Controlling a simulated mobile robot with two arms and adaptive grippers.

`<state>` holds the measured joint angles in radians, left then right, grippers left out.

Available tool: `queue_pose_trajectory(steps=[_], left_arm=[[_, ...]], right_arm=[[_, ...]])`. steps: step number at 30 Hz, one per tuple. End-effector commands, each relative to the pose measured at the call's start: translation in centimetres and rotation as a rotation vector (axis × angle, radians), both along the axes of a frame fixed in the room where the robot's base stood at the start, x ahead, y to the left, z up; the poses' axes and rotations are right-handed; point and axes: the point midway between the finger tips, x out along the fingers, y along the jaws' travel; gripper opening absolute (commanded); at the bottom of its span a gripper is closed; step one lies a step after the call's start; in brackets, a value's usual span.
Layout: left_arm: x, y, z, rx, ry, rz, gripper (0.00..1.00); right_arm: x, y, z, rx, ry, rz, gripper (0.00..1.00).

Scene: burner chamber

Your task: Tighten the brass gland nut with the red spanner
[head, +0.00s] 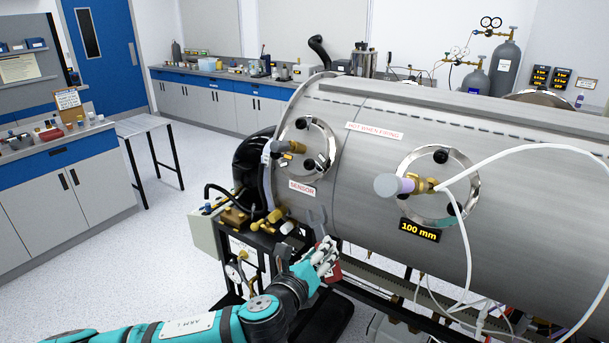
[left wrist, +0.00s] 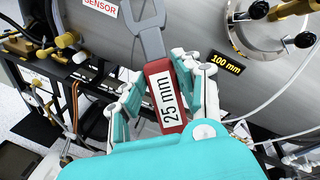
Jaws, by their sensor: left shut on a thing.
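My left gripper (head: 322,256) is shut on the red spanner (head: 329,270) and holds it up in front of the steel chamber. In the left wrist view the spanner (left wrist: 168,100) has a red handle marked "25 mm" between my fingers. Its grey open-ended head points up toward the chamber wall, apart from both ports. A brass fitting (head: 424,186) stands on the round port above the "100 mm" plate, with a grey-capped piece on it. Another brass fitting (head: 297,147) is on the "SENSOR" port. I cannot tell which one is the gland nut. My right gripper is out of view.
The steel chamber (head: 360,200) fills the right side. White hoses (head: 466,240) hang in front of it. Brass valves (head: 236,216) and a gauge crowd the black frame at its left end.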

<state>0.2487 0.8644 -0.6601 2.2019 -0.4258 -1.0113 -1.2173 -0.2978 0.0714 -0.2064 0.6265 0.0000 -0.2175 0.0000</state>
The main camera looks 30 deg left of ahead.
Motion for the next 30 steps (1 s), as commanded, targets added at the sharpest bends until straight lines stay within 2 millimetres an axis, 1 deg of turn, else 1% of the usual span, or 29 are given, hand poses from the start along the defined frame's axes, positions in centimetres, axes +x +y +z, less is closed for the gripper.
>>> queue_pose_trajectory(steps=[1, 3, 6, 9, 13, 22, 27, 30], left_arm=[[1.5, 1.5, 3.2, -0.012, -0.009, 0.033, 0.0], [2.8, 3.3, 5.1, -0.041, -0.004, 0.077, 0.0], [4.0, 5.3, 7.3, -0.07, 0.0, 0.129, 0.0], [4.6, 6.6, 8.6, -0.089, 0.003, 0.163, 0.0], [4.9, 7.3, 9.2, -0.098, 0.006, 0.182, 0.0], [4.9, 7.3, 9.2, -0.099, 0.006, 0.182, 0.0], [4.8, 7.3, 9.5, -0.098, 0.007, 0.183, 0.0], [5.6, 7.5, 9.0, -0.1, 0.005, 0.185, 0.0]], right_arm=[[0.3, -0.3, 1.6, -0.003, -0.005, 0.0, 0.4], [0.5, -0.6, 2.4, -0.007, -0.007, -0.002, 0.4], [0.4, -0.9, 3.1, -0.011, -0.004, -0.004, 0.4], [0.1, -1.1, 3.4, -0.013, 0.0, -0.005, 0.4], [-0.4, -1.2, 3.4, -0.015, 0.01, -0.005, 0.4], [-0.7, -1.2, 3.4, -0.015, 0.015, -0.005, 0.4], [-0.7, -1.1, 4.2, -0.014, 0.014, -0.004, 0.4], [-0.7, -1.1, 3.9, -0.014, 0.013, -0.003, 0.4]])
